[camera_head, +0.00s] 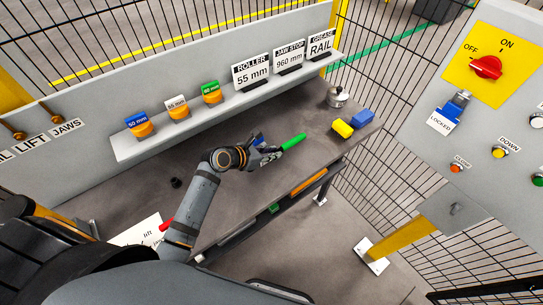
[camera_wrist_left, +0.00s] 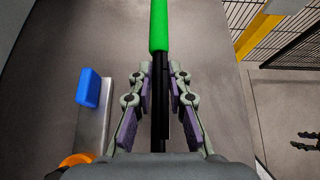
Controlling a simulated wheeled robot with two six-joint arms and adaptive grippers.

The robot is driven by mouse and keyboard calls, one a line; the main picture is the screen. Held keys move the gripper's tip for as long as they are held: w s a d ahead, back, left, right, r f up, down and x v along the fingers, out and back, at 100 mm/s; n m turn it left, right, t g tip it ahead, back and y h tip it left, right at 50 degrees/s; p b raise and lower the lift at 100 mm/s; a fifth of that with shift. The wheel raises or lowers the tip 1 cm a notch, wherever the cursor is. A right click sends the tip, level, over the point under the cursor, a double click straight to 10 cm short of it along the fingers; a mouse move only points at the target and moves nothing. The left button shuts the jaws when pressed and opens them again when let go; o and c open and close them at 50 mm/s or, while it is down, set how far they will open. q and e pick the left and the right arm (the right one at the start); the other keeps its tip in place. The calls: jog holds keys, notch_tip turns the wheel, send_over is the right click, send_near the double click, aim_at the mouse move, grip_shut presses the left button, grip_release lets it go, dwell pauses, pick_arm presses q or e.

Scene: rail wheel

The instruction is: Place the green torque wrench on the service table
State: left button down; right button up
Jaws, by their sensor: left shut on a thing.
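The green torque wrench (camera_head: 294,142) has a bright green handle and a dark shaft. My left gripper (camera_head: 266,154) is shut on its dark shaft, with the handle pointing right and away. In the left wrist view the green handle (camera_wrist_left: 159,25) extends beyond the fingers (camera_wrist_left: 160,88), and the shaft lies between the pads. The grey service table (camera_head: 235,135) lies beneath the wrench in the head view. I cannot tell whether the wrench touches it.
A yellow block (camera_head: 342,128), a blue block (camera_head: 362,117) and a metal pot-like part (camera_head: 337,97) stand at the table's right end. A labelled shelf (camera_head: 190,122) with colored-top rollers runs along the back. A control panel (camera_head: 480,110) stands at right.

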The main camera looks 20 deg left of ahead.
pick_arm(q)
notch_tip(320, 180, down, 2)
jog(key=shift+f, duration=0.1)
jog(key=c, duration=1.3)
grip_release()
jog(key=shift+s, duration=0.1)
jog(key=v, duration=1)
jog(key=shift+s+a+p, duration=0.2)
jog(key=shift+a+p, duration=0.1)
jog(key=shift+s+a+r, duration=0.2)
jog(key=shift+s+r, duration=0.2)
jog(key=shift+r, duration=0.2)
